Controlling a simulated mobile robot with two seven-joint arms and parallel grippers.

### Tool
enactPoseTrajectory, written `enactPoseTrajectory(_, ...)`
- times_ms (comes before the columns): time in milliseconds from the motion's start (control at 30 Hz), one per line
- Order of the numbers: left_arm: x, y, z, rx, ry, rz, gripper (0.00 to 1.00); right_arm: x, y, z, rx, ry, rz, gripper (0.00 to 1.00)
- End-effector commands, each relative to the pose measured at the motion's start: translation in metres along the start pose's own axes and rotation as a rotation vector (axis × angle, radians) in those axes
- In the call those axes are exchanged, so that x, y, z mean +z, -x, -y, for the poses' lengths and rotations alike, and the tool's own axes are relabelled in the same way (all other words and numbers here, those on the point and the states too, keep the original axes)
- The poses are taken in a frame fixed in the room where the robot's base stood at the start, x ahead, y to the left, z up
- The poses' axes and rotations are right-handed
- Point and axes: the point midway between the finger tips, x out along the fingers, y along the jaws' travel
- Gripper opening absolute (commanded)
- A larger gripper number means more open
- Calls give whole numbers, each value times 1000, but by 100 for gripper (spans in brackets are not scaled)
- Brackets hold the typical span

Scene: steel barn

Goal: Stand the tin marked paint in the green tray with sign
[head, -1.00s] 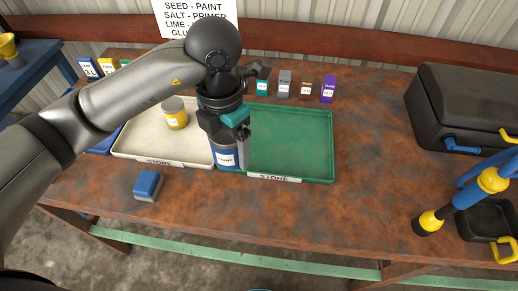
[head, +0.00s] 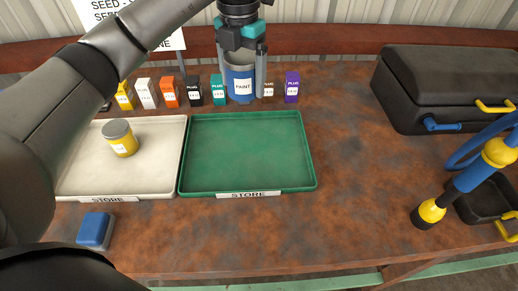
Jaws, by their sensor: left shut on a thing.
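A blue tin labelled PAINT (head: 241,86) is in the grip of my left gripper (head: 241,50), which comes down on it from above with one finger on each side. The tin is upright behind the far edge of the green tray, in front of the row of small boxes; I cannot tell whether it touches the table. A sign (head: 130,22) with printed word pairs stands at the back left, partly hidden by my arm. My right gripper is not in view.
A cream tray (head: 80,163) holds a yellow tin (head: 120,138) on the left. Several small PLUG boxes (head: 169,93) stand along the back. A blue block (head: 95,230) lies in front. A black case (head: 445,90) and a blue-yellow tool (head: 465,180) are right. Table right of the green tray is clear.

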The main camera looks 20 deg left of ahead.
Motion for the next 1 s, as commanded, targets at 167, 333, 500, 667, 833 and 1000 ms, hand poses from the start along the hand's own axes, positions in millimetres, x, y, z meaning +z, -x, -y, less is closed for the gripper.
enactPoseTrajectory(167,-1,-41,0,-2,1,-7,0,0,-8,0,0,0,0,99)
enactPoseTrajectory(333,-2,-87,0,-1,1,-6,0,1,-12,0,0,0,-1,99)
enactPoseTrajectory(500,-1,-128,0,-1,1,-5,0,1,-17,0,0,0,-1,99)
enactPoseTrajectory(667,0,-149,0,-1,1,-1,0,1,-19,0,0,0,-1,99)
enactPoseTrajectory(833,0,-158,0,0,1,-1,0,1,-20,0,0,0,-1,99)
enactPoseTrajectory(1000,-1,-184,0,0,1,-4,0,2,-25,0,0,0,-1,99)
